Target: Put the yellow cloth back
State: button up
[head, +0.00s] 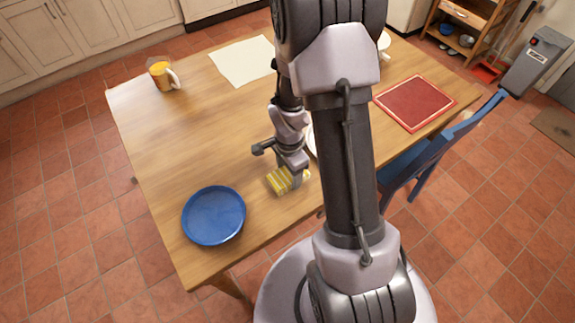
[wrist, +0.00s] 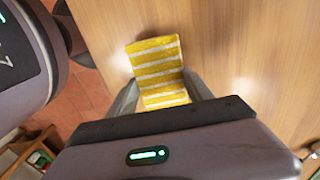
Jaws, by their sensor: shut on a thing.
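The yellow cloth (head: 279,182) has white stripes and is at the near part of the wooden table, right of the blue plate. In the wrist view the cloth (wrist: 157,66) lies between the two fingers of my gripper (wrist: 166,90), with its far part reaching past the fingertips. My gripper (head: 294,177) is shut on the cloth, low over the tabletop. I cannot tell whether the cloth still touches the wood. Part of the cloth is hidden behind the gripper in the head view.
On the table (head: 190,135) are a blue plate (head: 214,215), an orange-filled mug (head: 162,75), a pale cloth or mat (head: 242,61) and a red mat (head: 414,102). A white dish (head: 311,140) is mostly hidden behind my arm. A blue chair (head: 430,155) stands at the right edge. The table's left middle is clear.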

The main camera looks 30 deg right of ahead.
jog(key=shift+s+a+f+b, duration=0.15)
jog(key=shift+f+b, duration=0.15)
jog(key=shift+f, duration=0.35)
jog(key=shift+s+f+b, duration=0.1)
jog(key=shift+f+b, duration=0.15)
jog(key=shift+f, duration=0.35)
jog(key=shift+w+d+f, duration=0.1)
jog(key=shift+w+d, duration=0.1)
jog(key=shift+c, duration=0.6)
jog(key=shift+s+a, duration=0.1)
jog(key=shift+s, duration=0.05)
jog(key=o, duration=1.3)
